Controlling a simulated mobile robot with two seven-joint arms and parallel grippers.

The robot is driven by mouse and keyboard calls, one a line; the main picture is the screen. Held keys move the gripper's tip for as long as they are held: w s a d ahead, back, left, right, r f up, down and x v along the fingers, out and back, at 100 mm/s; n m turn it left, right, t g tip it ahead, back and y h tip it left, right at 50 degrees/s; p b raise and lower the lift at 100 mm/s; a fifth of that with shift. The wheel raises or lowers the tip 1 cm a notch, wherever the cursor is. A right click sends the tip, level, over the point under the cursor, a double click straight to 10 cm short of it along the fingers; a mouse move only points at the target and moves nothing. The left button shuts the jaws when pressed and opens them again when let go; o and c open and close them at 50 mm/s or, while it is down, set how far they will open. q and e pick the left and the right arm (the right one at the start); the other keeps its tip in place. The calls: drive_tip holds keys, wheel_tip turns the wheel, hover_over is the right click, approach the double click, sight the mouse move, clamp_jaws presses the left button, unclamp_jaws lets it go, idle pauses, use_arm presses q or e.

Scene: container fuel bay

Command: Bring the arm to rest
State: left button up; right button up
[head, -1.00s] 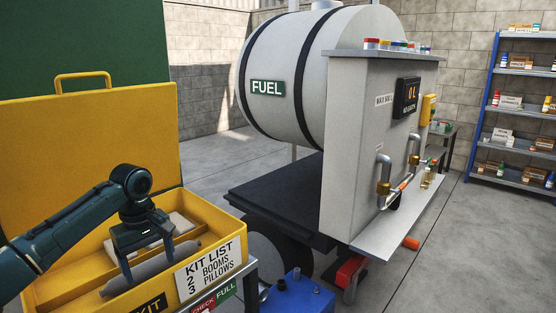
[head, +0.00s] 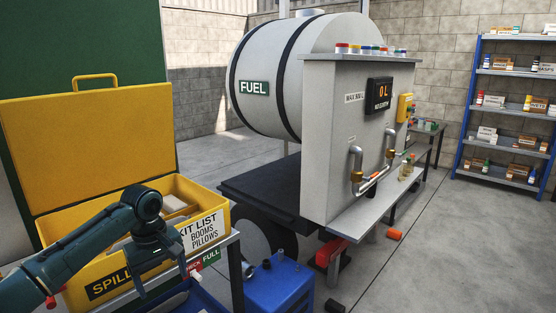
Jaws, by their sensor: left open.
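My left arm comes in from the left in the head view. Its gripper (head: 163,281) is open and empty, with its fingers pointing down. It hangs in front of the yellow spill kit box (head: 82,290) and hides part of the box's front wall and label. The box's lid (head: 90,145) stands open. Pale packs (head: 178,205) show inside the box; the rest of its inside is mostly hidden by my arm. My right gripper is not in view.
A blue container (head: 280,285) stands right of the gripper, by the stand's leg. The fuel tank (head: 265,85) and grey dispenser cabinet (head: 335,130) stand beyond. Blue shelves (head: 462,135) stand at far right. Floor at right is mostly clear.

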use_arm(q)
drive_tip(key=s+d+f+m+t+h+p, duration=0.2)
drive_tip(key=s+d+f+m, duration=0.25)
drive_tip(key=d+f, duration=0.35)
drive_tip(key=s+d+f+m+t+h+p, duration=0.1)
drive_tip(key=s+d+f+m+t+h, duration=0.15)
drive_tip(key=s+d+f, duration=0.4)
drive_tip(key=s+a+r+m+t+p, duration=0.1)
drive_tip(key=s+a+m+t, duration=0.1)
drive_tip(key=s, duration=0.5)
drive_tip(key=s+a+r+m+t+y+p, duration=0.1)
drive_tip(key=s+t, duration=0.3)
drive_tip(key=s, duration=0.4)
drive_tip(key=shift+s+a+m+p, duration=0.2)
drive_tip(key=shift+a+m+p, duration=0.15)
drive_tip(key=shift+m+p, duration=0.4)
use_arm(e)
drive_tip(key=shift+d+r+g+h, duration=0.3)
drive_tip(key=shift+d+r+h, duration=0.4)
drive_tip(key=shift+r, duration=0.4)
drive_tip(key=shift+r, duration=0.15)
use_arm(q)
drive_tip(key=shift+c, duration=0.2)
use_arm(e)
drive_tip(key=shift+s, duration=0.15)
